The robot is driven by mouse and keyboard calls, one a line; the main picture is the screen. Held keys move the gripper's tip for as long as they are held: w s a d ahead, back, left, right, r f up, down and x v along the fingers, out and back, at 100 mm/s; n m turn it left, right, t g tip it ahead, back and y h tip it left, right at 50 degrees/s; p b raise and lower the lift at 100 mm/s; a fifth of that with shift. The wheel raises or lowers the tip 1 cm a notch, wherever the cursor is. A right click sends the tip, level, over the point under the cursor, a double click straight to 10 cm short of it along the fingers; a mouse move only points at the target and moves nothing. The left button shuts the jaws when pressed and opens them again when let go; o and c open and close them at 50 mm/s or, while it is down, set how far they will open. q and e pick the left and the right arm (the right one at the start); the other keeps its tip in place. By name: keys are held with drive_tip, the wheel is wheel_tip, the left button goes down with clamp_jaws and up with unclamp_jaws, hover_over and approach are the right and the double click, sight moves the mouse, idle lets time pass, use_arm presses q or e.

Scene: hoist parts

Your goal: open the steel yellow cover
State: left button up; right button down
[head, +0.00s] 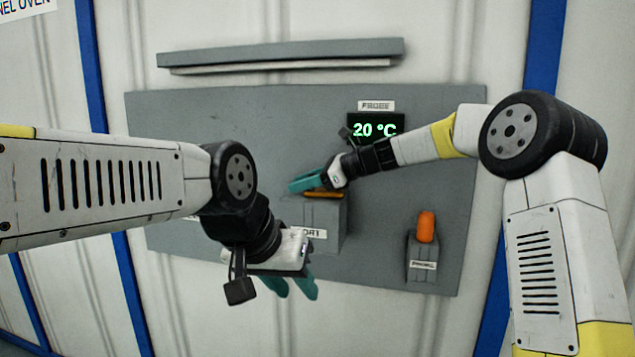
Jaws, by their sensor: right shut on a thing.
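The yellow cover (324,194) is a thin orange-yellow strip on top of a grey box labelled as a port (328,216), which stands out from the wall panel. My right gripper (304,183) reaches in from the right at the cover, and its teal fingers are shut on it. The fingers and wrist hide part of the cover, and its hinge cannot be made out. My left gripper (291,288) hangs lower, in front of the panel's bottom edge, with its teal fingers pointing down, slightly apart and empty.
A grey panel (180,130) carries a display (375,129) reading 20 °C under a PROBE label. An orange probe handle (426,227) stands in a small grey holder (423,259) at the lower right. A grey ledge (280,52) runs above. Blue posts flank the panel.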

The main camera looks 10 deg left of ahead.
drive_tip(key=shift+s+d+n+g, duration=0.25)
drive_tip(key=shift+s+n+g, duration=0.85)
drive_tip(key=shift+n+g, duration=0.35)
drive_tip(key=c, duration=1.1)
unclamp_jaws()
drive_tip(key=shift+r, duration=0.1)
wheel_tip(320, 180, up, 4)
drive_tip(key=shift+s+f, duration=0.1)
drive_tip(key=shift+f, duration=0.1)
drive_tip(key=s+d, duration=0.1)
drive_tip(key=s, duration=0.4)
drive_tip(key=s+d, duration=0.2)
drive_tip(key=s, duration=0.3)
drive_tip(key=s+d+r, duration=0.1)
drive_tip(key=s+d, duration=0.1)
drive_tip(key=s, duration=0.3)
drive_tip(key=shift+r, duration=0.1)
